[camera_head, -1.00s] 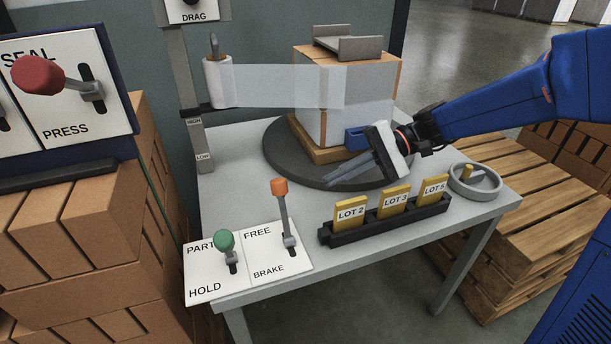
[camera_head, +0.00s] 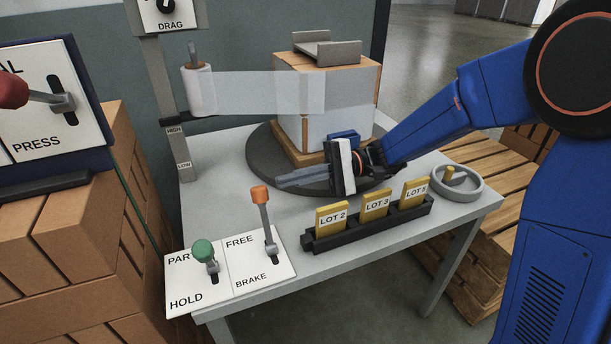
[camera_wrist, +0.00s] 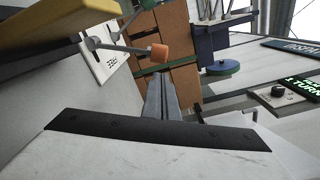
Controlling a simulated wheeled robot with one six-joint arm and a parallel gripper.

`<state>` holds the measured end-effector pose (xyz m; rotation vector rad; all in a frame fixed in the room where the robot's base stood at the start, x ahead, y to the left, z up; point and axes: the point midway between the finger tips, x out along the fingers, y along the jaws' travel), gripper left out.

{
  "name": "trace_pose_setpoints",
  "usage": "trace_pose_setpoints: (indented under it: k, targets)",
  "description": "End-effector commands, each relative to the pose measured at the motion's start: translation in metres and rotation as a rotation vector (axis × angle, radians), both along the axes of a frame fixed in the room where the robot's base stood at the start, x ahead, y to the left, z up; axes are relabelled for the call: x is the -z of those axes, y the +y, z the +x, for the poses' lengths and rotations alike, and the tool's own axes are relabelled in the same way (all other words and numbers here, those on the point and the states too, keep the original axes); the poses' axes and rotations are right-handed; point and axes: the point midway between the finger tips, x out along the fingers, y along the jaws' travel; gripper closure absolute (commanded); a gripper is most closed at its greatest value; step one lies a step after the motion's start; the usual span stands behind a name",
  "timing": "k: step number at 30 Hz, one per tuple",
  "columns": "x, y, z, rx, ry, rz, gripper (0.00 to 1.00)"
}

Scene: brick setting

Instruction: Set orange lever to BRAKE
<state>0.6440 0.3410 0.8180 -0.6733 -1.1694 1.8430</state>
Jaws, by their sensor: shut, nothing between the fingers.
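The orange lever (camera_head: 260,194) stands on a white plate (camera_head: 240,268) at the table's front left corner. Its grey arm leans up towards the FREE label, with BRAKE printed below. My gripper (camera_head: 280,182) is shut and empty, above the turntable's front left edge, to the right of the orange knob and apart from it. In the wrist view the orange knob (camera_wrist: 158,53) is just beyond and left of the shut fingertips (camera_wrist: 158,82). Part of the plate with FREE on it also shows there.
A green lever (camera_head: 203,251) stands left of the orange one. A black rack (camera_head: 370,228) with yellow LOT cards lies right of the plate. Behind are a wrapped stack (camera_head: 340,95) on a dark turntable (camera_head: 262,165) and a film roll (camera_head: 199,90). A grey handwheel (camera_head: 472,190) sits at the right.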

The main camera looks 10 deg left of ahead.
Motion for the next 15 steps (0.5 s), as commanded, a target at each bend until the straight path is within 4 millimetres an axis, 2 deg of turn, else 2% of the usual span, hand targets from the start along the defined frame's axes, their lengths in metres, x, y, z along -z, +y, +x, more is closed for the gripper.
trace_pose_setpoints:
  k: [6, 15]
  targets:
    - [0.000, 0.024, -0.015, -0.002, 0.000, 0.000, 1.00]
    - [0.001, 0.034, -0.020, 0.001, 0.001, -0.001, 1.00]
